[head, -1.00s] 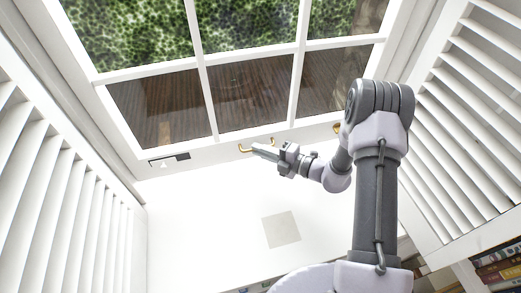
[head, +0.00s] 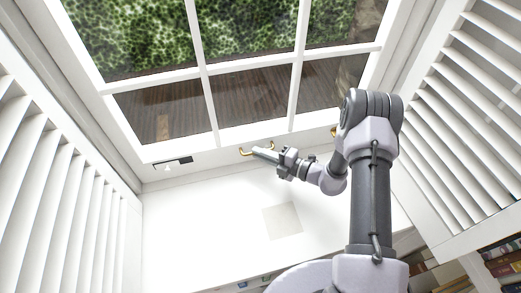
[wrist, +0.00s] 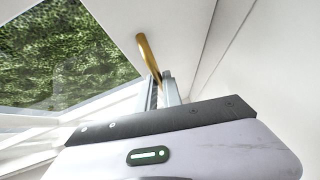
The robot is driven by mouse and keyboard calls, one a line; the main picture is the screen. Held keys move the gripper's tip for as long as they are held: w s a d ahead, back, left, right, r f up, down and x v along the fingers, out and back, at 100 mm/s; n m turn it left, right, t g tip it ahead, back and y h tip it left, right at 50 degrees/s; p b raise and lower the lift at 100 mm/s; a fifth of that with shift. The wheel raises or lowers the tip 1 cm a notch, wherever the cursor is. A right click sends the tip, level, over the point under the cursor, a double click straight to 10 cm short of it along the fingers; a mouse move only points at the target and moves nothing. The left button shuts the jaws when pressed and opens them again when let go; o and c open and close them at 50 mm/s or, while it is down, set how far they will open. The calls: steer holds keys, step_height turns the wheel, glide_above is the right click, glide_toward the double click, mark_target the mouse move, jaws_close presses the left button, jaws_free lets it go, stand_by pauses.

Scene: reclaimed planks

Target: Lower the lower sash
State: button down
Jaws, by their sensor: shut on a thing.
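The lower sash is a white-framed window; its bottom rail (head: 225,143) runs across the middle of the head view. Two brass handles sit on this rail. The left handle (head: 243,152) is at my gripper (head: 262,152); the other (head: 333,131) is partly hidden behind my arm. In the wrist view, the brass bar (wrist: 149,55) runs down to the fingers of my gripper (wrist: 162,88), which are shut on it. The fingertips' exact contact is small in both views.
White louvred shutters stand at left (head: 60,190) and right (head: 455,130). A dark fitting (head: 172,162) is near the rail's left end. A pale square patch (head: 283,219) lies on the white surface below. Books (head: 503,262) show at bottom right.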

steer(key=shift+s+f, duration=0.15)
steer(key=shift+f, duration=0.15)
steer(key=c, duration=1.9)
jaws_free()
steer(key=shift+c, duration=0.2)
steer(key=o, duration=0.4)
steer(key=shift+o, duration=0.2)
steer(key=shift+d+r, duration=0.15)
steer(key=shift+d, duration=0.05)
steer(key=p+v, duration=0.4)
steer(key=v, duration=1.3)
steer(key=shift+p, duration=0.35)
